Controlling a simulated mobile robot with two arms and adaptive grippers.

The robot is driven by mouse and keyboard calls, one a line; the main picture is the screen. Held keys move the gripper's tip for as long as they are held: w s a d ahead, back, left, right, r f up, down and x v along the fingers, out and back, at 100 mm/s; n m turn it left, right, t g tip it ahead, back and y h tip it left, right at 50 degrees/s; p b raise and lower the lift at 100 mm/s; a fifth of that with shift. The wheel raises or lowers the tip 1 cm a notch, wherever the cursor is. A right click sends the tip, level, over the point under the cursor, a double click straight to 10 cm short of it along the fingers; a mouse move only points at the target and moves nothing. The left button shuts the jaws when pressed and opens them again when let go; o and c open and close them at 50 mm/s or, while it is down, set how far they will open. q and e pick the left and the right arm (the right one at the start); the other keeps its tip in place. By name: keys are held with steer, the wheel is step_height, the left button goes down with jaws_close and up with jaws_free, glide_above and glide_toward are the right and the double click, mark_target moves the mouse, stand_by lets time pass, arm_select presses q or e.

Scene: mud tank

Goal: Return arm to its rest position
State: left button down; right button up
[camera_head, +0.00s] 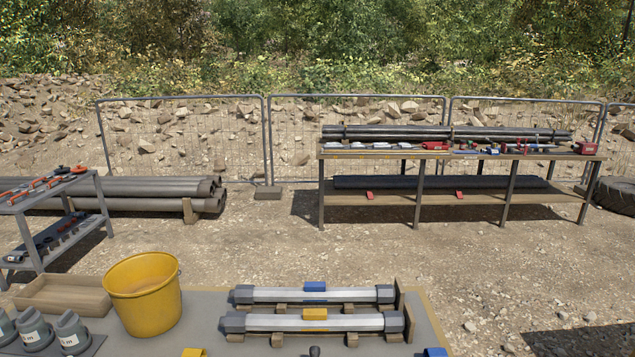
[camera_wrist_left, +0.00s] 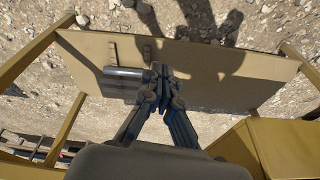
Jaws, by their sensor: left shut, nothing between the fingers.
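My left gripper (camera_wrist_left: 160,72) shows in the left wrist view with its fingers together and nothing between them. It is above a flat brown board (camera_wrist_left: 225,75), and a short grey cylindrical piece (camera_wrist_left: 122,82) lies on the board just left of the fingertips. I cannot tell the gap between fingers and board. Neither arm shows in the head view, and my right gripper is in no view.
A near table holds a yellow bucket (camera_head: 140,305), a wooden tray (camera_head: 65,294), grey containers (camera_head: 72,333) and two silver tubes (camera_head: 315,294) on wooden supports. A workbench (camera_head: 450,195), tool cart (camera_head: 55,222) and mesh fence (camera_head: 185,140) stand beyond open gravel.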

arm_select(q)
steer(key=s+a+f+b, duration=0.1)
steer(key=s+f, duration=0.8)
steer(key=f, duration=0.3)
steer(key=s+a+f+g+b, duration=0.1)
steer(key=s+a+f, duration=0.1)
steer(key=s+f, duration=0.8)
step_height(320, 180, down, 4)
steer(key=shift+a+r+g+b, duration=0.15)
steer(key=shift+r+g+b, duration=0.1)
steer(key=shift+g+b, duration=0.05)
